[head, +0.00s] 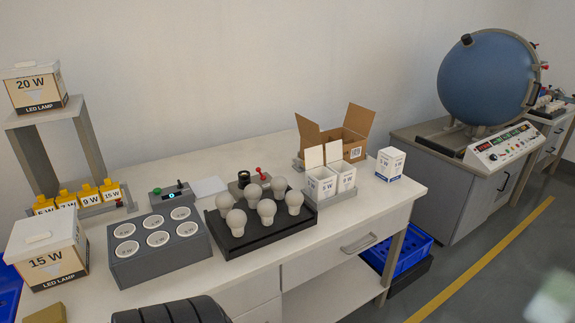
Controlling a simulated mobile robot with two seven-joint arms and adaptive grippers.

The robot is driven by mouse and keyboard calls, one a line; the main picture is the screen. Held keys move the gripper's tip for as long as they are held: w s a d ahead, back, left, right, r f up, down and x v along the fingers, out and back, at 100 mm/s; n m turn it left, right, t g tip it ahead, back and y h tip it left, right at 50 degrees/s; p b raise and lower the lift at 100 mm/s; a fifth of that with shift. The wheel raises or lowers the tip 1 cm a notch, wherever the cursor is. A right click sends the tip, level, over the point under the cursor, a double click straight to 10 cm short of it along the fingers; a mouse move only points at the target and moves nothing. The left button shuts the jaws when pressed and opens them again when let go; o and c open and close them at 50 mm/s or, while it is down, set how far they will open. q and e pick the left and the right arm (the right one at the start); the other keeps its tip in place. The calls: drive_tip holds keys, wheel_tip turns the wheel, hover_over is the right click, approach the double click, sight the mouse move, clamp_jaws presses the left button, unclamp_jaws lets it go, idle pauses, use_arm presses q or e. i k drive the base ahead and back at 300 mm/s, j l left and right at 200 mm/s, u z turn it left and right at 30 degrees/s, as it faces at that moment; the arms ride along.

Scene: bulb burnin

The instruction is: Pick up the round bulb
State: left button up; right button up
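Several white bulbs stand on a black tray (262,240) in the middle of the table, in a front row and a back row. The front row has a left bulb (236,221), a middle bulb (267,210) and a right bulb (294,201). Behind them are a left bulb (225,202), a middle bulb (253,194) and a right bulb (279,186). They look much alike, with rounded heads; I cannot tell which one the task calls the round bulb. Neither of my grippers is in view, and nothing touches the bulbs.
A grey block (158,262) with white round sockets stands left of the tray. Small open white boxes (321,184) stand to the right, before an open carton (352,132). A blue sphere (484,78) stands farther right.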

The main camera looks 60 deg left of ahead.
sight(293, 199)
drive_tip(key=i+j+u, duration=0.15)
drive_tip(key=i+u, duration=0.7)
drive_tip(key=u, duration=1.65)
drive_tip(key=j, duration=0.1)
